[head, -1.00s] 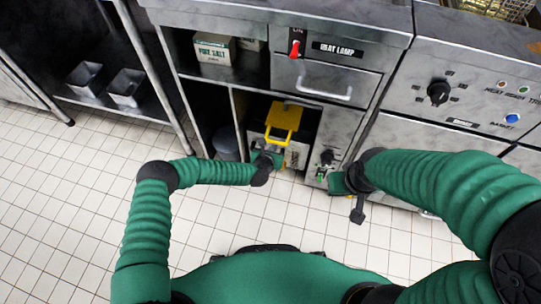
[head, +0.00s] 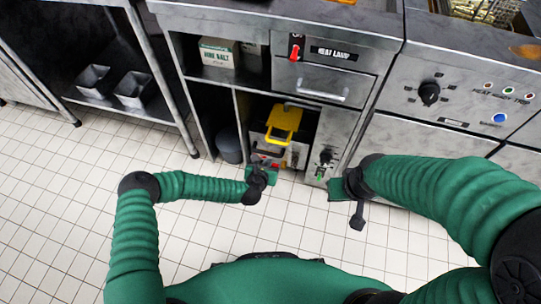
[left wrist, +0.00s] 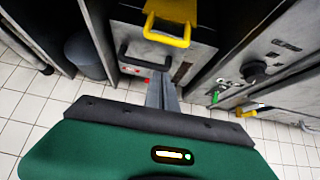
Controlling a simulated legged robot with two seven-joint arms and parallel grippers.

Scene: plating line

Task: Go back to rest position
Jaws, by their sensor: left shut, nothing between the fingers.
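My left gripper (head: 262,176) is in front of the lower bay of the steel counter, low over the tiled floor. In the left wrist view its fingers (left wrist: 163,92) are together with nothing between them. My right gripper (head: 339,189) is to the right, in front of the counter's lower control panel. Its fingers are too hidden to tell whether they are open. Both arms are bent at the elbow in front of my body.
A salt box (head: 219,53) sits on the shelf above. A control panel with a dark knob (head: 326,156) is right of the bay. Tiled floor (head: 60,190) is clear at left.

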